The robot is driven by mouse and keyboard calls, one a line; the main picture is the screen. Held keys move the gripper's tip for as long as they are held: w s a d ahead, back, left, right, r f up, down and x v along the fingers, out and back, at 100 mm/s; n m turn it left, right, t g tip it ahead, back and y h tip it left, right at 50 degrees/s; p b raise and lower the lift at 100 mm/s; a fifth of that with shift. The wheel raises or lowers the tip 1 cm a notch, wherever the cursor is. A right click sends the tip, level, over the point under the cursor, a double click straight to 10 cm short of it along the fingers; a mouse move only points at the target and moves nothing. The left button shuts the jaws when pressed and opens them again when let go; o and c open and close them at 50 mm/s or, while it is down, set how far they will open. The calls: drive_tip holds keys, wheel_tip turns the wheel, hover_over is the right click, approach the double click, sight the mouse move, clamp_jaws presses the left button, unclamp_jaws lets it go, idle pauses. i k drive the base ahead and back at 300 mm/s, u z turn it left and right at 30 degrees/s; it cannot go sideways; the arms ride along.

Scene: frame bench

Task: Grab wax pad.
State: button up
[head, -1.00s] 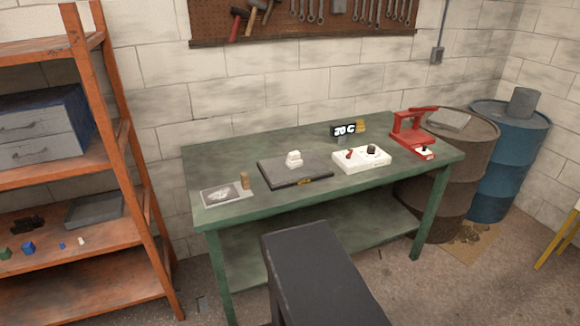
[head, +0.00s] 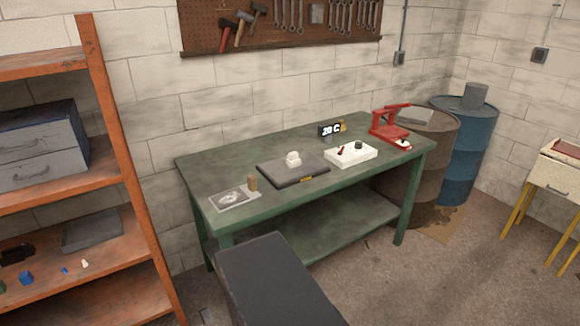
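I cannot tell for sure which thing is the wax pad. A small yellow block (head: 343,126) on the green bench (head: 226,154) is partly hidden behind a black display (head: 329,129) reading 20 C. A white stacked piece (head: 293,159) sits on a dark flat plate (head: 272,173) at the middle of the bench. A small brown block (head: 253,183) stands by a grey card with a pale print (head: 229,201) at the bench's left end. My gripper is not in view.
A white box with knobs (head: 362,156) and a red press (head: 386,124) stand at the bench's right. An orange shelf (head: 131,160) is at left. Barrels (head: 466,150) stand beyond the bench. A cream table with yellow legs (head: 555,180) is at far right. Open floor lies right of the bench.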

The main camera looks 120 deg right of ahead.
sight(292, 161)
drive_tip(key=i, duration=0.35)
drive_tip(key=z, duration=4.4)
drive_tip(key=i, duration=0.1)
drive_tip(key=u, duration=2.55)
drive_tip(key=k, duration=0.15)
drive_tip(key=z, duration=1.45)
drive_tip(key=i, duration=0.15)
drive_tip(key=z, duration=0.15)
